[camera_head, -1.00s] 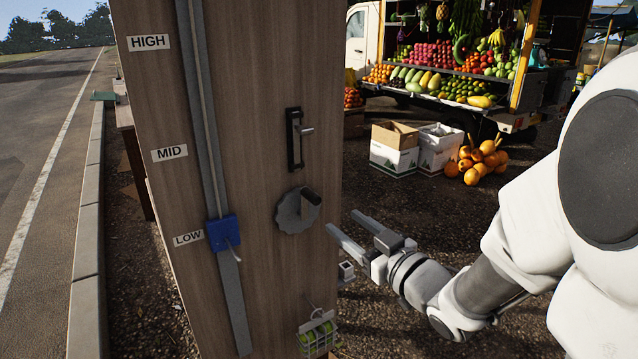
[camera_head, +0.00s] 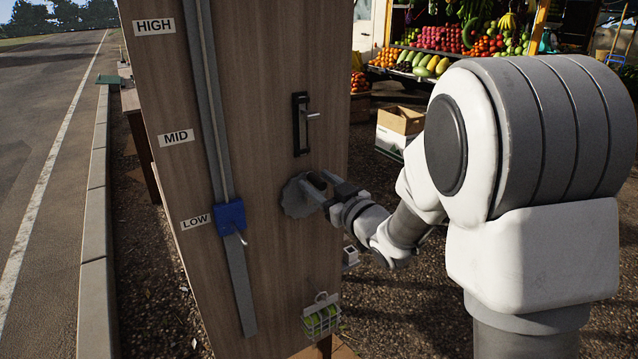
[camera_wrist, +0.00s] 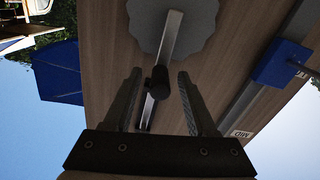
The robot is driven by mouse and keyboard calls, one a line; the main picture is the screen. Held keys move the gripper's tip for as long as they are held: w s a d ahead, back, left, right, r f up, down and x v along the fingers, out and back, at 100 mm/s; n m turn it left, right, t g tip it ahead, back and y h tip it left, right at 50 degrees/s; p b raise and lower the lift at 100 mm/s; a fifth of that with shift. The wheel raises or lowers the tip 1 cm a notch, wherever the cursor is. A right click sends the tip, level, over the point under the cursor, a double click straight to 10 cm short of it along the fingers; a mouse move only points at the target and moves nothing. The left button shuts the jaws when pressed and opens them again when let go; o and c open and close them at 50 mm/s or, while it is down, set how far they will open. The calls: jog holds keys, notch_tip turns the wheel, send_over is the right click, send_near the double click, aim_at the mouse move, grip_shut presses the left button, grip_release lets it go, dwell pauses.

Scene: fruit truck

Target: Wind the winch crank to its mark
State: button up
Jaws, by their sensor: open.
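The winch crank is a grey scalloped disc (camera_head: 297,201) on the wooden panel, with a metal crank arm and a dark handle (camera_head: 314,181). In the wrist view the disc (camera_wrist: 196,24), the crank arm (camera_wrist: 172,32) and the dark handle knob (camera_wrist: 158,82) show. My gripper (camera_head: 326,193) is at the disc's right side. In the wrist view my gripper (camera_wrist: 159,76) is open, with one finger on each side of the knob and visible gaps between. No distinct mark for the crank is visible. A blue slider (camera_head: 230,217) sits at the LOW label (camera_head: 195,222) on its rail.
The panel also carries MID (camera_head: 176,137) and HIGH (camera_head: 154,27) labels and a black latch plate with a lever (camera_head: 301,125). A wire basket with green fruit (camera_head: 321,318) hangs low.

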grip_shut()
dwell(1.3)
